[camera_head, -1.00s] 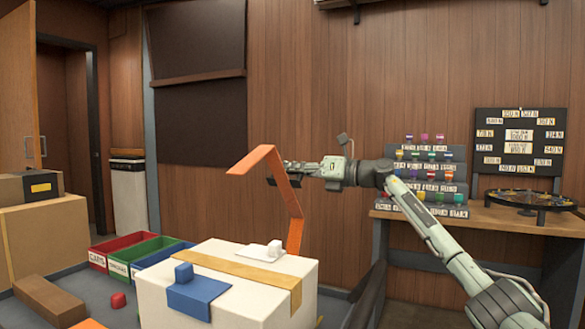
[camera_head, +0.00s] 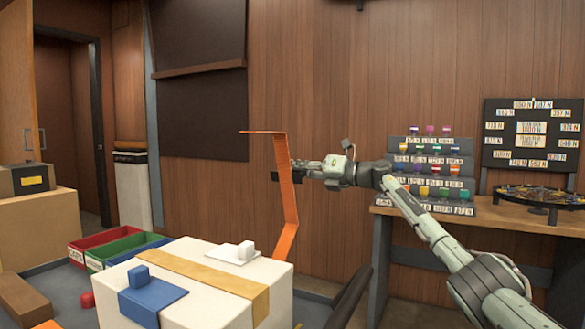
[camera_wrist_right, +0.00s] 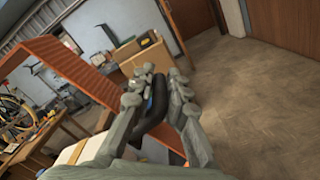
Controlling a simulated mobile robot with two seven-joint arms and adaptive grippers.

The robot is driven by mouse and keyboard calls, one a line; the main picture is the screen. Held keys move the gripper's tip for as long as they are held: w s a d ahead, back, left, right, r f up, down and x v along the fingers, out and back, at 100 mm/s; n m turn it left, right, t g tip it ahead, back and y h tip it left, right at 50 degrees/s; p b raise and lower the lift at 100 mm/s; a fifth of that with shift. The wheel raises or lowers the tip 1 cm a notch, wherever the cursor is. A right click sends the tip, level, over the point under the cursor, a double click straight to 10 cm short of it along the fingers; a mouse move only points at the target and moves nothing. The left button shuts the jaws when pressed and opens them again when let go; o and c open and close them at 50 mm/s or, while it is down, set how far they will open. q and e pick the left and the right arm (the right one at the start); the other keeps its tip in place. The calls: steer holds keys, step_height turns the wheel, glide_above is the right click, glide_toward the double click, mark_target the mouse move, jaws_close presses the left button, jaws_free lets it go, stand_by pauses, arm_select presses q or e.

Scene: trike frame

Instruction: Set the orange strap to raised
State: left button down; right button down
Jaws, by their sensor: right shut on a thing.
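The orange strap (camera_head: 284,195) stands up from the far right side of the white box (camera_head: 276,302) in the head view. Its upper end bends over and points left, nearly level, above the box top. The fingers partly hide the grip there. My left gripper is in neither view.
On the box lie a tan strap (camera_head: 215,272), a blue flap with a block (camera_head: 150,297) and a white flap with a block (camera_head: 236,254). Red and green bins (camera_head: 118,245) stand behind left. A workbench (camera_head: 470,220) with a stepped rack is at right.

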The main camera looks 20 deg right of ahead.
steer(key=shift+f, duration=0.95)
steer(key=c, duration=1.5)
jaws_free()
steer(key=shift+d, duration=0.1)
steer(key=shift+c, duration=0.2)
steer(key=v, duration=1.2)
steer(key=shift+r, duration=0.45)
steer(key=shift+d, duration=0.1)
